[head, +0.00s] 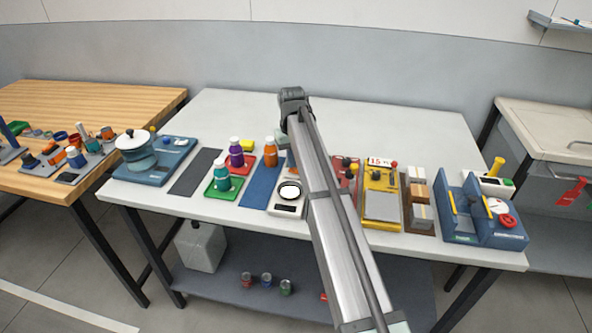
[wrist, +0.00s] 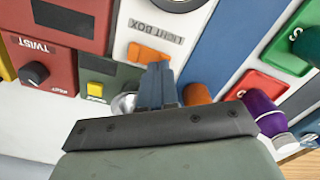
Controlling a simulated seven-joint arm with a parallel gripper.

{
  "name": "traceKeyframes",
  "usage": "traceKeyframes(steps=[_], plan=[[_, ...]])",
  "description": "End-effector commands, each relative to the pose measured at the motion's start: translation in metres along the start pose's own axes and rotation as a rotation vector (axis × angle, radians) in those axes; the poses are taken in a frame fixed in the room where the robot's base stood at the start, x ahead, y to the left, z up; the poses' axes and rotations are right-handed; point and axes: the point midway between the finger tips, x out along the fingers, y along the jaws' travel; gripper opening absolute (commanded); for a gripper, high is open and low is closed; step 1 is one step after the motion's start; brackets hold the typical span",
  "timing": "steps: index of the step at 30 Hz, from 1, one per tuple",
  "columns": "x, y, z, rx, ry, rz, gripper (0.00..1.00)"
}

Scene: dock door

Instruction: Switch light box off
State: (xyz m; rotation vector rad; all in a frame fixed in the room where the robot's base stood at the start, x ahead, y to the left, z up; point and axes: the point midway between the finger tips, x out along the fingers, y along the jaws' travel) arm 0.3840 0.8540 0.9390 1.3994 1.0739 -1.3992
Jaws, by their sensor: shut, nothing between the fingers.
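The light box (head: 284,211) is a pale box near the front middle of the table, with a white round disc (head: 290,191) in a black ring on top. In the wrist view its panel (wrist: 195,20) carries an upside-down LIGHT BOX label and an orange switch (wrist: 147,54). My gripper (wrist: 156,72) is shut and empty. Its fingertips are right beside the orange switch and overlap its near edge in the picture; I cannot tell whether they touch. Which way the switch is set is unclear. In the head view my arm hides the fingertips.
A red TWIST box (wrist: 55,57) with a black knob and a panel with a yellow button (wrist: 95,90) are beside the light box. A blue mat (head: 260,187), an orange bottle (head: 270,151) and a purple bottle (head: 236,154) stand close on the other side. The table's back is clear.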

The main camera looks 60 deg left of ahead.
Motion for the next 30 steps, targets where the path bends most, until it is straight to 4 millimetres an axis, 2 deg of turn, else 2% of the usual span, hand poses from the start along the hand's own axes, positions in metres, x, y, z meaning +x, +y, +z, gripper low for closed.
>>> traceKeyframes(steps=[30], plan=[[0.012,0.0,0.0,0.0,-0.001,0.0,0.0]])
